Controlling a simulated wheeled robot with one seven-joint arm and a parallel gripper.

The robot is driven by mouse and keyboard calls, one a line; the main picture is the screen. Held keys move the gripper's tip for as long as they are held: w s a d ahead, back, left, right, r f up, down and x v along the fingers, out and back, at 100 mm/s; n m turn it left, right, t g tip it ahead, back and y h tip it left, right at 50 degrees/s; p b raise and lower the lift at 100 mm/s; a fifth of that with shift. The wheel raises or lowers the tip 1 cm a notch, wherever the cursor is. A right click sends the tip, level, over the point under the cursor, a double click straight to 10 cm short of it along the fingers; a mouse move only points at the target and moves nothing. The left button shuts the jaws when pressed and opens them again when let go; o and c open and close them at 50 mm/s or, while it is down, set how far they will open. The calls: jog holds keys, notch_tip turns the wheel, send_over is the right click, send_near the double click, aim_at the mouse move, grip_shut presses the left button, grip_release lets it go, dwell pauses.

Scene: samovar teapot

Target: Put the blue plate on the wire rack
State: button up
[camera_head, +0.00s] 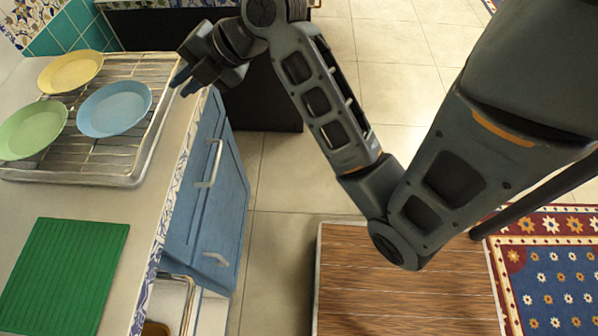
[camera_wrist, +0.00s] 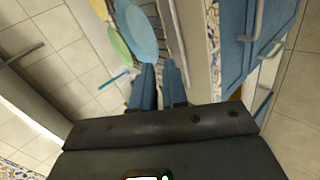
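The blue plate (camera_head: 114,108) lies on the wire rack (camera_head: 95,155), toward the rack's right side. It also shows in the wrist view (camera_wrist: 137,32), just beyond my fingertips. My gripper (camera_head: 184,80) is in the air to the right of the plate, near the counter's edge, apart from the plate. In the wrist view its two fingers (camera_wrist: 159,66) stand apart with an empty gap between them.
A yellow plate (camera_head: 70,72) and a green plate (camera_head: 32,130) also lie on the rack. A green ridged board (camera_head: 65,275) lies on the counter in front. Blue cabinet fronts (camera_head: 215,190) drop below the counter's right edge.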

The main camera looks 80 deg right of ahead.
jog(key=s+a+f+m+t+h, duration=0.1)
jog(key=s+a+f+m+h, duration=0.1)
jog(key=s+a+f+m, duration=0.75)
jog(key=s+a+r+m+t+y, duration=0.1)
jog(key=s+a+r+m, duration=0.2)
jog(key=s+a+r, duration=0.1)
jog(key=s+a+r+m+t, duration=0.2)
jog(key=s+a+r+m, duration=0.2)
jog(key=s, duration=0.5)
jog(key=shift+a+r+y, duration=0.15)
jog(key=shift+a+y, duration=0.25)
jog(key=shift+a, duration=0.8)
jog(key=shift+s+m, duration=0.1)
jog(key=shift+m, duration=0.15)
